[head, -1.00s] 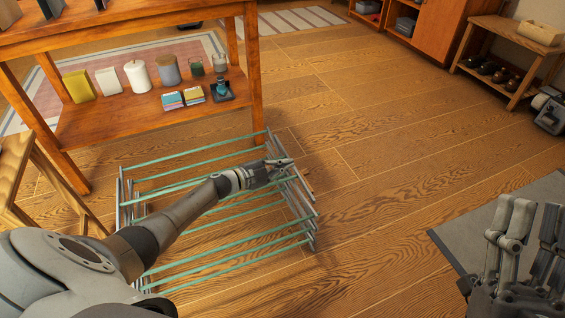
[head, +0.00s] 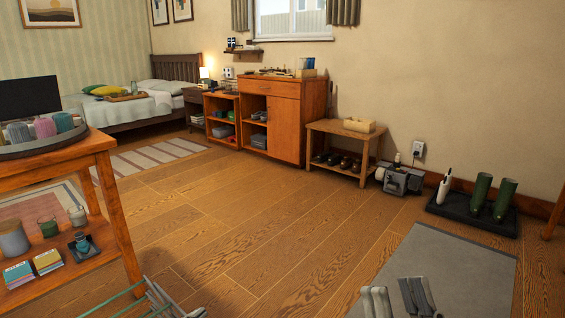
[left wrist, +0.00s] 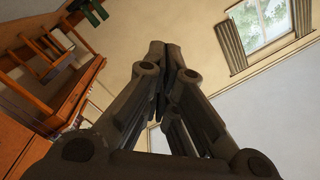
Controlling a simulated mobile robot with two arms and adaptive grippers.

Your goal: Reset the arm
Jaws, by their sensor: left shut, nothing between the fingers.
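My left gripper (left wrist: 162,70) fills the middle of the left wrist view. Its fingers meet at the tips and hold nothing. It points up toward the bare wall, apart from any object. In the head view most of the left arm is below the frame. My right gripper (head: 398,298) shows at the bottom edge of the head view, in front of the grey mat (head: 450,270). Its fingers stand apart with nothing between them. A rack with green rods (head: 128,295) shows only its corner at the bottom left; the rest is cut off.
An orange wooden table (head: 105,190) with a lower shelf stands close on the left. A cabinet (head: 285,125), a shoe bench (head: 350,130) and a boot tray (head: 465,212) line the far wall. The wooden floor (head: 240,220) between is clear.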

